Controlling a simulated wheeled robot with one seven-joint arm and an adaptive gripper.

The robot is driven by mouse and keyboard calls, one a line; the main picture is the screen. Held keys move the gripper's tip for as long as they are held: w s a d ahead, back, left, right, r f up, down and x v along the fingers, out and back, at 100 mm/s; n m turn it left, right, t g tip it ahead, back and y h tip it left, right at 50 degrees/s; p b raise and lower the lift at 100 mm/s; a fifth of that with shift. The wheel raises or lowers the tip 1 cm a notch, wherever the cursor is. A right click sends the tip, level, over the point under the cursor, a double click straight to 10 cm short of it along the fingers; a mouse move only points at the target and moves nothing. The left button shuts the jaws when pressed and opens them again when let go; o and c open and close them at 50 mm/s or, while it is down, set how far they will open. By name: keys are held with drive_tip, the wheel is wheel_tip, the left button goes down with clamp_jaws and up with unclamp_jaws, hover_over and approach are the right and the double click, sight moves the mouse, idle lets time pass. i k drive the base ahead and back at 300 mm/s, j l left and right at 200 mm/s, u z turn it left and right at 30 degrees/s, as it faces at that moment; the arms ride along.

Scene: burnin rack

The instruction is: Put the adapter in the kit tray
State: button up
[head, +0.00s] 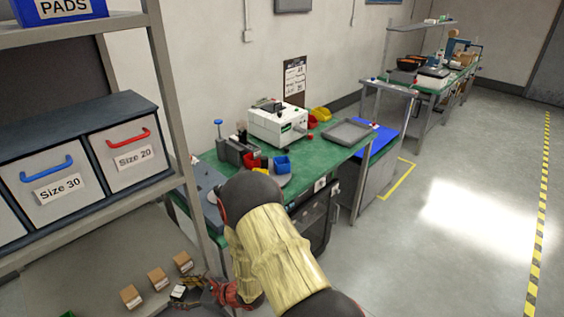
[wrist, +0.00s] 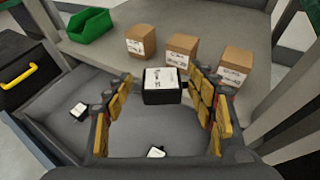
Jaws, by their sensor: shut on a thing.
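The adapter, a small black block with a white label on top, sits between the fingers of my gripper in the wrist view (wrist: 163,82). My gripper (wrist: 163,98) is shut on it, over the grey shelf area. In the head view my gripper (head: 200,292) is at the lower left, partly hidden by my arm, with the adapter (head: 180,292) at its fingers. A shallow grey tray (head: 348,133) lies on the green bench; I see no label naming it the kit tray.
Three brown boxes (wrist: 140,42) stand in a row just beyond the adapter, with a green bin (wrist: 90,25) at their left. Small black-and-white items (wrist: 79,110) lie below my gripper. A rack post (head: 175,110) stands between shelf and bench. A white machine (head: 277,124) stands near the tray.

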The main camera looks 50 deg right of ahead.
sight(343, 132)
drive_tip(key=k+z, duration=0.35)
drive_tip(key=k+l+z, duration=0.1)
drive_tip(key=z, duration=2.25)
drive_tip(key=i+z, duration=0.25)
drive_tip(key=i, duration=0.15)
drive_tip(key=i+j+z, duration=0.2)
drive_tip(key=i, duration=0.2)
drive_tip(key=i+j+z, duration=0.25)
drive_tip(key=i, duration=0.15)
drive_tip(key=i+u, duration=0.2)
drive_tip(key=i, duration=0.55)
drive_tip(key=i+l+u, duration=0.1)
drive_tip(key=i+u, duration=0.15)
drive_tip(key=i, duration=0.45)
drive_tip(key=u, duration=1.9)
